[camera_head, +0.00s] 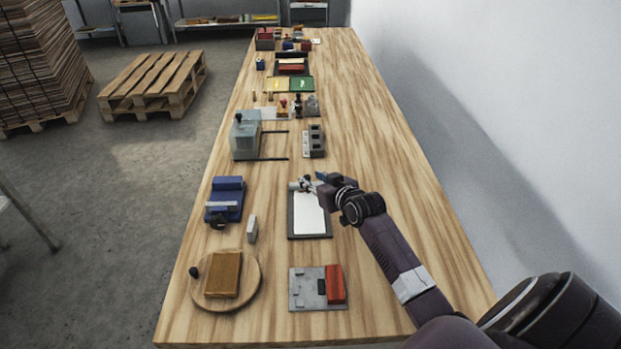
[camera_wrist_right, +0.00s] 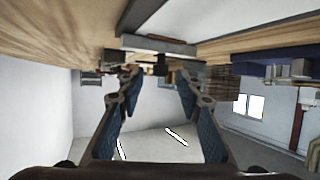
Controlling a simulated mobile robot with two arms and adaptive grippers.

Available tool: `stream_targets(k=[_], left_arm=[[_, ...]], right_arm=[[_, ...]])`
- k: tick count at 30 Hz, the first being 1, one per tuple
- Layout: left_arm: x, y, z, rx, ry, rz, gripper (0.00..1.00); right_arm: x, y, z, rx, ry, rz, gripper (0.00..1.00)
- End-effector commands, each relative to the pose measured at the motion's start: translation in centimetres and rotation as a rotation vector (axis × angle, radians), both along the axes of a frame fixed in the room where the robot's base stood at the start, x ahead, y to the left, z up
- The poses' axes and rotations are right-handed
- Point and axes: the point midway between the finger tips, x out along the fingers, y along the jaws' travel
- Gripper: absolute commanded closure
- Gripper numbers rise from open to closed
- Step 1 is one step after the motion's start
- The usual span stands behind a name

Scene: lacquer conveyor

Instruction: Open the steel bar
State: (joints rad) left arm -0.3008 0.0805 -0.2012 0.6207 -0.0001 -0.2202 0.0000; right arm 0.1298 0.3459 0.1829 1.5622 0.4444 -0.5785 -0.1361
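A dark board with a white sheet (camera_head: 310,213) lies on the middle of the table. A light grey metal piece, which looks like the steel bar (camera_head: 295,185), sits at the board's far edge, partly hidden by my gripper. My right gripper (camera_head: 312,182) is over that far edge. In the right wrist view, whose picture is upside down, the gripper's fingers (camera_wrist_right: 158,78) are apart. A small dark block (camera_wrist_right: 160,66) shows between the fingertips, below a grey bar (camera_wrist_right: 157,44). I cannot tell whether the fingers touch it. My left gripper is not in view.
Nearer me are a round wooden board (camera_head: 247,300) with a brown block and a grey plate (camera_head: 307,300) with a red block. A blue vise-like device (camera_head: 225,200) stands left. A grey block with holes (camera_head: 315,141) and a clear box (camera_head: 245,140) stand beyond. The table's right side is clear.

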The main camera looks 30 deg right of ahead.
Motion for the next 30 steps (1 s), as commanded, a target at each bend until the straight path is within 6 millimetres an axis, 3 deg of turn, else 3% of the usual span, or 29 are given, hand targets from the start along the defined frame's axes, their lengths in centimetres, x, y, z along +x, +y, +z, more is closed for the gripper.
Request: stream_targets(k=[6,15,24,30], left_arm=[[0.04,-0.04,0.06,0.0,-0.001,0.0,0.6],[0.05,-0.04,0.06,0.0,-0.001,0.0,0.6],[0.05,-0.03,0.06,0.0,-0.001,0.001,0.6],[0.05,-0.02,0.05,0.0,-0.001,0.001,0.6]], right_arm=[[1.21,-0.04,-0.48,0.001,0.0,0.001,0.67],[1.3,-0.05,-0.56,0.001,0.0,0.001,0.67],[1.29,-0.07,-0.57,0.001,0.0,0.001,1.0],[1.28,-0.08,-0.57,0.001,0.0,0.001,1.0]])
